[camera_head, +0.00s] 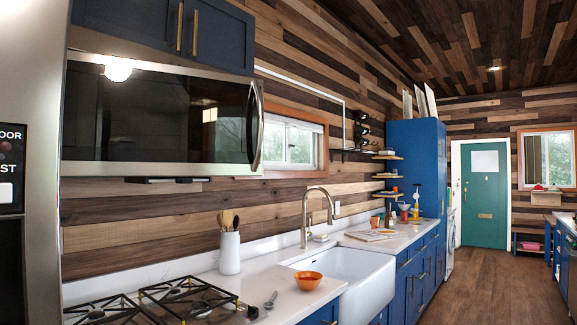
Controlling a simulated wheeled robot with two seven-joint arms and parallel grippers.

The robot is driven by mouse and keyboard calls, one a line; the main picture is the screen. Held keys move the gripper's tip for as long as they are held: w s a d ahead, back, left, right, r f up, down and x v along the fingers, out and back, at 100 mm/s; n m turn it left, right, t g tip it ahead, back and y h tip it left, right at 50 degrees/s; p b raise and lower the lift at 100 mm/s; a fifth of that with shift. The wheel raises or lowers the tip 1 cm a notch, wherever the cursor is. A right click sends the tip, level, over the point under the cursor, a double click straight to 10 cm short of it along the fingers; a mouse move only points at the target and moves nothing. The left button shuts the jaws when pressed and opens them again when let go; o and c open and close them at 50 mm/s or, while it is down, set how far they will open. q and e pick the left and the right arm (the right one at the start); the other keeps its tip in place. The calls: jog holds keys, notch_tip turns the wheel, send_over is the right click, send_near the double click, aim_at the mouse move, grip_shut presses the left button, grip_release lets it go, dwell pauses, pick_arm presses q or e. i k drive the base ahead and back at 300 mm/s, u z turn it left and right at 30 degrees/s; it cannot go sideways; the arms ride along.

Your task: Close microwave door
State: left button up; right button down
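The microwave (160,118) hangs on the wall at the upper left, below dark blue cabinets and above the stove. Its dark glass door (150,115) has a silver frame and a curved upright handle (255,125) at the right end. The door lies along the front of the microwave, and no open cavity shows. I cannot tell whether a small gap is left at its edge. Neither of my grippers is in view.
A gas stove (175,300) is below the microwave. A steel refrigerator (30,80) borders the left. The wooden floor (500,285) at right is clear.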

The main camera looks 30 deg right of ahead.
aim_at(121, 117)
jog(key=k, duration=0.65)
jog(key=z, duration=1.65)
jog(key=i, duration=1.6)
jog(key=u, duration=1.25)
jog(key=i, duration=0.9)
jog(key=u, duration=0.95)
